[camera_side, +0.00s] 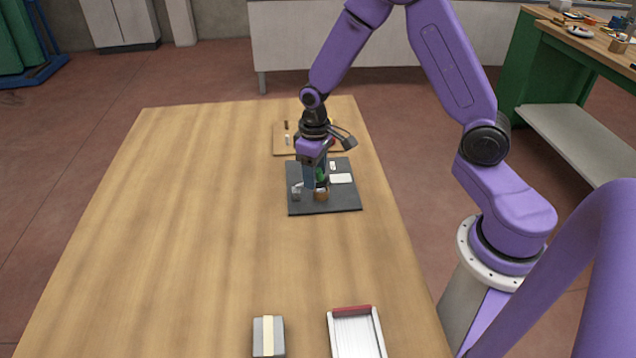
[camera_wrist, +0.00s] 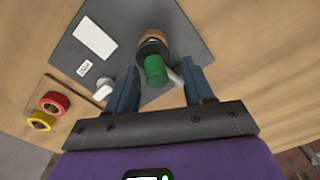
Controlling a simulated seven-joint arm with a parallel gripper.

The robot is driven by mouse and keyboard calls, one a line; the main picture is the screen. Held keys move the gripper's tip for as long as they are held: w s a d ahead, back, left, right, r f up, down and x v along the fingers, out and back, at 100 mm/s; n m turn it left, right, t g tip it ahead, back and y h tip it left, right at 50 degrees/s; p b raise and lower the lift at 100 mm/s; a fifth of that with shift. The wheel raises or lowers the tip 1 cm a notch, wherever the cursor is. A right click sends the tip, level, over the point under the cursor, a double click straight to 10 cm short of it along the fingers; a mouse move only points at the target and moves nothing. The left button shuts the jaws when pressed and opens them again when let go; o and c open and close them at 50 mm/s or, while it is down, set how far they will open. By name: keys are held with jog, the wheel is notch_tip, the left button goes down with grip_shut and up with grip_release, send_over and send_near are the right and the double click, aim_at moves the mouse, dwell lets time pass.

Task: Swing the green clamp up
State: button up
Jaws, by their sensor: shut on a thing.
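The green clamp (camera_wrist: 154,70) shows in the wrist view as a green cylinder-shaped end in front of a dark round part with a brown ring (camera_wrist: 152,42). A short pale bar (camera_wrist: 175,77) shows between the green end and the right finger. In the side view my gripper (camera_side: 315,181) points down over the dark plate (camera_side: 340,205), and only a little of the green clamp (camera_side: 321,174) shows beside the fingers. The clamp's tilt is hard to tell.
On the dark plate are a white rectangle (camera_wrist: 95,38), a small label (camera_wrist: 84,68) and a pale knob (camera_wrist: 103,89) near the left finger. A board behind holds red (camera_wrist: 54,102) and yellow (camera_wrist: 40,120) rings. A tray (camera_side: 356,335) and a grey block (camera_side: 268,338) lie in front.

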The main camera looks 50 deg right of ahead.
jog(key=shift+o, duration=0.2)
jog(key=shift+w+a+r, duration=0.1)
jog(key=shift+w+a, duration=0.1)
jog(key=shift+a, duration=0.25)
jog(key=shift+w+a+r, duration=0.1)
jog(key=c, duration=0.3)
jog(key=shift+w+a+r, duration=0.25)
jog(key=shift+w+a, duration=0.05)
jog(key=shift+a, duration=0.05)
jog(key=o, duration=1.4)
jog(key=shift+s+d, duration=0.1)
jog(key=shift+c, duration=0.2)
